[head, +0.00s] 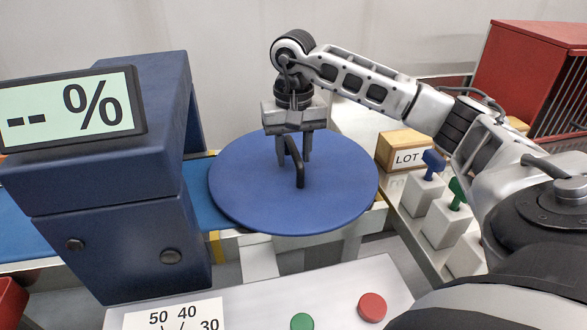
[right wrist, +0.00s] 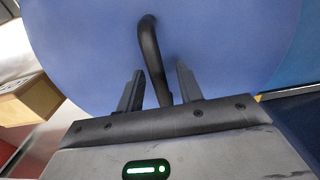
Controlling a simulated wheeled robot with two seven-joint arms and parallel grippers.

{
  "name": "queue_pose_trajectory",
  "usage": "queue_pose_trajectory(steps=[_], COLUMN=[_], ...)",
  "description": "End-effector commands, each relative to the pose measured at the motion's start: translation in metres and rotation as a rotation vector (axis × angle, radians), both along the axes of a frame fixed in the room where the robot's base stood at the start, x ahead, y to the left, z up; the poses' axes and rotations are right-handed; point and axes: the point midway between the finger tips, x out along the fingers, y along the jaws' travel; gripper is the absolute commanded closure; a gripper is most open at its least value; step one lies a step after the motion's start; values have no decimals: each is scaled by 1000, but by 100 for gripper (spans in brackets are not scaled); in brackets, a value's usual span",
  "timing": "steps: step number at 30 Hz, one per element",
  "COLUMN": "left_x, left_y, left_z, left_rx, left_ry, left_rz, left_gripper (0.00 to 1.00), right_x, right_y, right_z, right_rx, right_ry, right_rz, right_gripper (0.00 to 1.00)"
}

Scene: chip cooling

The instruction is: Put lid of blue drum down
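The blue lid (head: 245,190) is a flat round disc with a black bar handle (head: 299,172) standing up from its middle. It lies level beyond the white counter, over the end of the belt. I cannot tell what it rests on; no drum body shows beneath it. My right gripper (head: 294,158) points down at the handle from above. In the right wrist view, its two fingers (right wrist: 160,88) stand on either side of the handle (right wrist: 150,50), with a visible gap, above the lid (right wrist: 85,55). My left gripper is out of view.
A blue machine (head: 120,220) with a percent display (head: 65,108) stands left, over a blue belt (head: 207,210). Right are a LOT box (head: 403,150), white blocks with blue and green tops (head: 447,222), and a red cabinet (head: 525,75). Green (head: 302,322) and red (head: 372,307) buttons sit in front.

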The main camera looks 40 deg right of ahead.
Motion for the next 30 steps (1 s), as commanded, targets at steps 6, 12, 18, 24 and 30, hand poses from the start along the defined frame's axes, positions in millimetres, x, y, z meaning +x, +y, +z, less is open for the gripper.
queue_pose_trajectory(steps=[6, 12, 18, 24, 30], left_x=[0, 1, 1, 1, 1], left_y=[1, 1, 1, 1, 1], left_z=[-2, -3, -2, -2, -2], left_rx=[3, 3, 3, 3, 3], left_ry=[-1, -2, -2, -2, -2], left_rz=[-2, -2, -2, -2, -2], left_gripper=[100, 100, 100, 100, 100], right_x=[0, 0, 0, 0, 0], right_y=[0, 0, 0, 0, 0], right_z=[-3, -5, -4, -4, -3], right_rx=[0, 1, 1, 0, 0], right_ry=[0, 0, 0, 0, -2], right_rz=[0, 0, -1, -1, -1], right_gripper=[64, 64, 64, 100, 100])
